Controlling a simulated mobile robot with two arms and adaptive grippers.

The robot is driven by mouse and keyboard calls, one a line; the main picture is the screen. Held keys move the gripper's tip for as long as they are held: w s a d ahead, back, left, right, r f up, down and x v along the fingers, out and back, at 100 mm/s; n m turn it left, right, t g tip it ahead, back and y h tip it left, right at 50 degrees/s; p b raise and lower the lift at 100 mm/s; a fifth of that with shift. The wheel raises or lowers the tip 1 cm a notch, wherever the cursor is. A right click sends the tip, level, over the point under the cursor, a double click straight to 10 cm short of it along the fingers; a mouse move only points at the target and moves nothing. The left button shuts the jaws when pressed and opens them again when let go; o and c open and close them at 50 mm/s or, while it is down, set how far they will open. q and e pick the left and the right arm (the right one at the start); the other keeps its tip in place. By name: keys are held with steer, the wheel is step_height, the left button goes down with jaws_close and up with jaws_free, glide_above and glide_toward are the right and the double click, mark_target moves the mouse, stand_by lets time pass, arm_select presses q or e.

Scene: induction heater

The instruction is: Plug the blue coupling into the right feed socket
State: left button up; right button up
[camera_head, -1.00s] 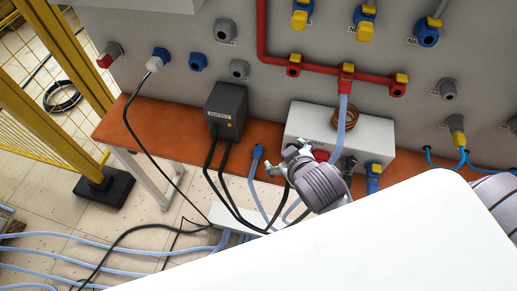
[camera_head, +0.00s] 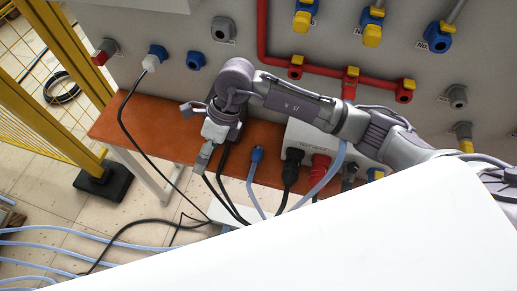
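The blue coupling (camera_head: 257,154) is on the end of a light blue hose, near the front edge of the orange bench (camera_head: 145,125). It stands free of any gripper. My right arm reaches in from the right, and its gripper (camera_head: 193,135) is left of the coupling, over the bench. Its fingers look spread apart, with nothing seen between them. My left gripper is not in view. Red sockets (camera_head: 404,97) sit along the red pipe on the wall. I cannot tell which fitting is the right feed socket.
A pale box (camera_head: 300,135) on the bench is partly hidden by my arm; a black plug (camera_head: 292,158) and red connector (camera_head: 320,162) are at its front. Black cables run below my gripper. A yellow fence (camera_head: 60,120) stands at left. A white surface covers the lower right.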

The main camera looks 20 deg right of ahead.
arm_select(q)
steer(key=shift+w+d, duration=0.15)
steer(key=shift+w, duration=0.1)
arm_select(e)
steer(key=w+d+h, duration=0.2)
steer(key=d+h, duration=0.1)
steer(key=d, duration=0.3)
steer(key=w+d+t+h, duration=0.1)
steer(key=w+d+h, duration=0.2)
steer(key=d, duration=0.4)
steer(key=shift+w+f+h, duration=0.2)
steer(key=shift+h, duration=0.2)
steer(key=shift+a+f, duration=0.1)
steer(key=p, duration=0.2)
glide_above(257, 151)
steer(key=f, duration=0.7)
steer(key=shift+w+a+f, duration=0.1)
steer(key=shift+a+f, duration=0.2)
steer(key=shift+f, duration=0.1)
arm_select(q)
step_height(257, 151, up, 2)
arm_select(e)
steer(key=shift+f, duration=0.35)
